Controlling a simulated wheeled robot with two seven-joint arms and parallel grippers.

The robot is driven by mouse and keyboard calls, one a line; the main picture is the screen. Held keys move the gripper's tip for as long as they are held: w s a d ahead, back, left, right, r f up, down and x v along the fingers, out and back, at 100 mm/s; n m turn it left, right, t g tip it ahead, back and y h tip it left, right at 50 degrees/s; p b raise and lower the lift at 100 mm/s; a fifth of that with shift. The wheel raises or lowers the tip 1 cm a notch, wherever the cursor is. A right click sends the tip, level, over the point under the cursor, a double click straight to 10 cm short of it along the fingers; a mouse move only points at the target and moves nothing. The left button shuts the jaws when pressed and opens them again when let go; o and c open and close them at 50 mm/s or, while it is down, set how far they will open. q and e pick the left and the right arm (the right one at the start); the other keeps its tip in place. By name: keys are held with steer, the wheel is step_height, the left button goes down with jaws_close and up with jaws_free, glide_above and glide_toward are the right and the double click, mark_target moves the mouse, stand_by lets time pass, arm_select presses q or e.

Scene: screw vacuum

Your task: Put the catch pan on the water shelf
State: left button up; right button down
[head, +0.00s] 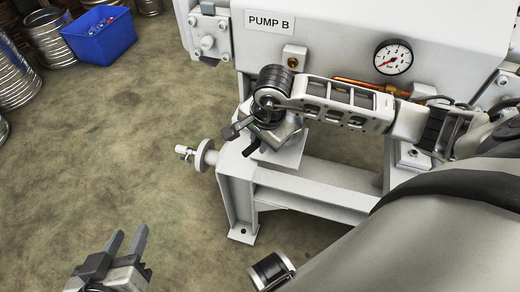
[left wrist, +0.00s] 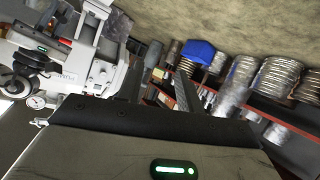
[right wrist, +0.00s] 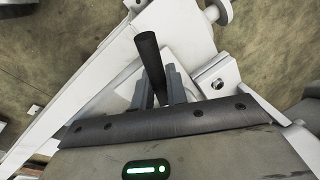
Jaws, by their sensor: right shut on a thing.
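My right gripper (head: 250,138) is at the left front corner of the machine marked PUMP B. In the right wrist view its fingers (right wrist: 160,92) are shut on a black rod-like handle (right wrist: 150,58). A pale grey, flat-sided piece (head: 283,150) sits just below the gripper in the head view; it may be the catch pan with this handle, but the gripper and arm hide much of it. My left gripper (head: 127,245) is open and empty over the floor at lower left. I cannot identify the water shelf in these views.
The white pump frame (head: 310,193) with a pressure gauge (head: 393,57) stands close around my right arm. A blue bin (head: 99,35) and metal coils (head: 52,38) are at upper left. The left wrist view shows a red-edged rack (left wrist: 285,122).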

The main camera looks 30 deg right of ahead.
steer(key=shift+w+d+f, duration=0.15)
steer(key=shift+w+f, duration=0.2)
steer(key=shift+f, duration=0.2)
steer(key=x, duration=0.1)
steer(key=b+x, duration=0.1)
steer(key=x, duration=0.1)
steer(key=shift+s, duration=0.35)
arm_select(q)
steer(key=shift+s+d+r+t, duration=0.2)
steer(key=shift+d+r+t, duration=0.1)
steer(key=shift+r, duration=0.3)
arm_select(e)
steer(key=c, duration=1.4)
jaws_free()
steer(key=shift+f, duration=0.1)
